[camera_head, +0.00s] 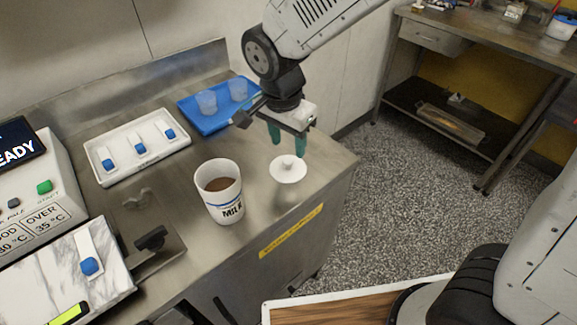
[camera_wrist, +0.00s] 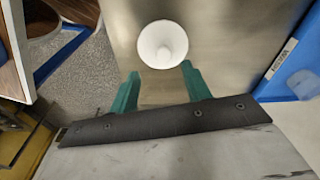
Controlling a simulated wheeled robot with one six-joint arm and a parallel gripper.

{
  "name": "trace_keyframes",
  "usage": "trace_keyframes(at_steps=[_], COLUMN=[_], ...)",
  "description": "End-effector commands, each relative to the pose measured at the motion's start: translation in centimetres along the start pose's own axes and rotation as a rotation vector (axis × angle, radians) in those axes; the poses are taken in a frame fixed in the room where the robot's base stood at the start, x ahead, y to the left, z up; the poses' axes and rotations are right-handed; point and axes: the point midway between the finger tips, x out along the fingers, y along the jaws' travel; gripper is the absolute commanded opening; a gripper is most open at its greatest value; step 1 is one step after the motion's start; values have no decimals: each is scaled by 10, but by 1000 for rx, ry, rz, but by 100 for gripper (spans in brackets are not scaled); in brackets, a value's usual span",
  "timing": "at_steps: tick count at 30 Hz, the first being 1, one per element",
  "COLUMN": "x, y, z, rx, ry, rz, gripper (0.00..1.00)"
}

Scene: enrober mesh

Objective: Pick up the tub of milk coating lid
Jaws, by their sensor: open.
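The milk coating lid is a small white disc with a knob (camera_head: 288,172), by the right end of the steel counter. In the wrist view the lid (camera_wrist: 163,44) shows just beyond the fingertips, roughly centred between them. The white tub marked MILK (camera_head: 231,210) stands uncovered to the lid's left, with brown coating inside. My gripper (camera_head: 288,151) has green fingers pointing down, open and empty, close above the lid. In the wrist view my gripper (camera_wrist: 161,70) shows both fingers apart with nothing between them.
A blue tray (camera_head: 207,123) with two clear cups stands behind my gripper. A white tray (camera_head: 120,170) with several blue-tipped pieces lies at the left. A control box (camera_head: 30,190) and marble slab (camera_head: 50,275) fill the left front. The counter's right edge is close to the lid.

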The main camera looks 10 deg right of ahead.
Motion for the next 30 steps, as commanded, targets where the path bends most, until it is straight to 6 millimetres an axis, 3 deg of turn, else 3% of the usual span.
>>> trace_keyframes(at_steps=[12,21,27,30], x=[55,60,60,60], y=[-6,-7,-7,-7], z=[0,0,0,0], rx=[1,0,0,0], ry=[0,0,0,0], rz=[3,0,0,0], gripper=[48,48,1,0])
